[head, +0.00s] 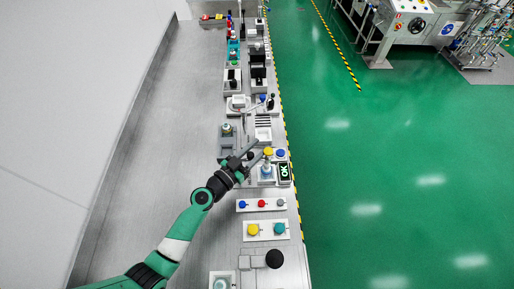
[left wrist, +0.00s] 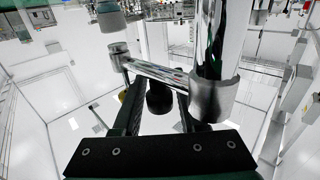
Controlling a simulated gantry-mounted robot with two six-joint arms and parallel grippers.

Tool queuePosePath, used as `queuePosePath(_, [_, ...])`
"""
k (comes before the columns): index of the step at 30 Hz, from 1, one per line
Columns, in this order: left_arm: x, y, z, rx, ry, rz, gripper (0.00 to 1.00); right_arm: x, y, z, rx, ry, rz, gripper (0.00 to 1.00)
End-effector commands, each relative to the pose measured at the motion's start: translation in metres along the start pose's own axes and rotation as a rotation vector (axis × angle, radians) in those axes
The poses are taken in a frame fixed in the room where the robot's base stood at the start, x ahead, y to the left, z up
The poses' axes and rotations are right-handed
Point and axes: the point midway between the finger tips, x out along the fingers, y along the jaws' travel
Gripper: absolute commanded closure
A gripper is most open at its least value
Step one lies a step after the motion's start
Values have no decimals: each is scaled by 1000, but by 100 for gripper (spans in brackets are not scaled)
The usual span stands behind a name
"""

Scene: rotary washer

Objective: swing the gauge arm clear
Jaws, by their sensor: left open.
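The gauge arm, a slim chrome bar (left wrist: 158,73), shows in the left wrist view. It runs from a small grey end cylinder (left wrist: 118,50) to a grey collar (left wrist: 212,98) on a thick chrome post (left wrist: 213,40). A black cylindrical part (left wrist: 159,97) shows below the bar, between my fingers in the picture. My left gripper (head: 262,149) is open over the bench, close to a yellow-topped station (head: 266,172). Its dark fingers also show in the left wrist view (left wrist: 158,90). I cannot tell whether they touch the bar. My right gripper is not in view.
Panels with coloured buttons (head: 262,204) lie nearer, and several fixtures line the bench (head: 170,110) farther back. The bench left of this row is bare.

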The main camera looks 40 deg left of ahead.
Motion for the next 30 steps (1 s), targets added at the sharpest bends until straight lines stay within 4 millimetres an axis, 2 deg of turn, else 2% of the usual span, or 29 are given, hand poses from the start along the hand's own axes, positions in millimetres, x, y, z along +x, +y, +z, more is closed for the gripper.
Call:
queuePosePath(4, [0,0,0,0,0,0,60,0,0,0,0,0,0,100])
queuePosePath(9, [0,0,0,0,0,0,91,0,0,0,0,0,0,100])
queuePosePath(11, [0,0,0,0,0,0,100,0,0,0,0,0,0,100])
queuePosePath(30, [-1,0,0,0,1,0,100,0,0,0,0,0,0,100])
